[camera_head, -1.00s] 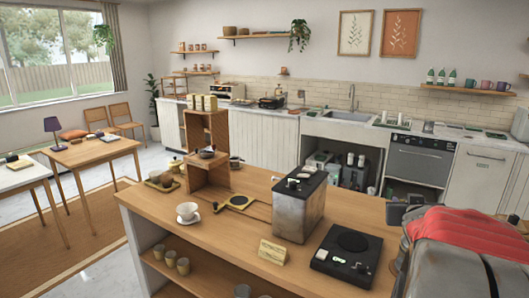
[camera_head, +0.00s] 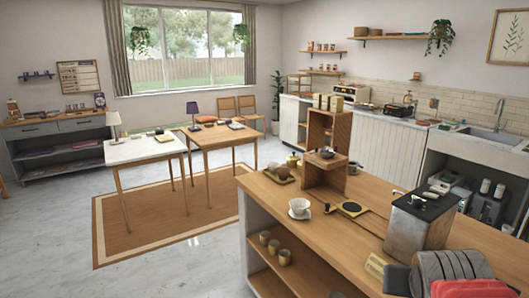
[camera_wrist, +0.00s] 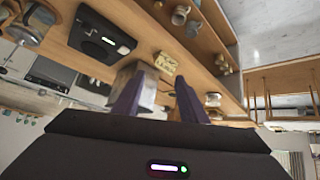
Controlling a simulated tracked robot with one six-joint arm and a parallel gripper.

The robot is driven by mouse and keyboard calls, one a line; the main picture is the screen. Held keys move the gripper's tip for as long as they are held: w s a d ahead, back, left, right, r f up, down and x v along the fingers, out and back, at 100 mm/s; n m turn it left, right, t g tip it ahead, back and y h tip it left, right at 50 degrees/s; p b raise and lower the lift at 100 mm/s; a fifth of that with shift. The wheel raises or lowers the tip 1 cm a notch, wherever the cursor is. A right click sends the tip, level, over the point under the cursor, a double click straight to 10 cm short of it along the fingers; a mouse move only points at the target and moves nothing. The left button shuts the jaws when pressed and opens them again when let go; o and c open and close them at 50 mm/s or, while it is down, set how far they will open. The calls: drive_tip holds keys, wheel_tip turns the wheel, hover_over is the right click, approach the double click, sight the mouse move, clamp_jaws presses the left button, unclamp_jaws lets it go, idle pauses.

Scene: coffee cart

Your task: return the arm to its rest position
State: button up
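My gripper (camera_wrist: 158,85) shows in the wrist view as two dark purple fingers standing apart. I see nothing held between them. Behind the fingers, some way off, are a grey metal box and a small card sign (camera_wrist: 165,63) on the wooden counter. In the head view, a red and grey part of my arm (camera_head: 460,272) shows at the lower right corner, in front of the counter. The gripper fingers themselves do not show in the head view.
The wooden counter (camera_head: 352,240) carries a metal box (camera_head: 418,225), a white cup (camera_head: 299,207) and an open wooden shelf (camera_head: 327,172). A black device (camera_wrist: 100,38) lies on it in the wrist view. Two tables stand at the left; the floor (camera_head: 60,245) in front is clear.

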drive_tip(key=s+a+f+n+g+y, duration=0.1)
drive_tip(key=s+a, duration=0.3)
drive_tip(key=a, duration=0.4)
drive_tip(key=s+a+f+n+g+y, duration=0.1)
drive_tip(key=s+a+f+n+y, duration=0.1)
drive_tip(key=s+a, duration=0.3)
drive_tip(key=a+n+y, duration=0.1)
drive_tip(key=a, duration=0.2)
drive_tip(key=shift+c, duration=1)
drive_tip(key=shift+d, duration=0.1)
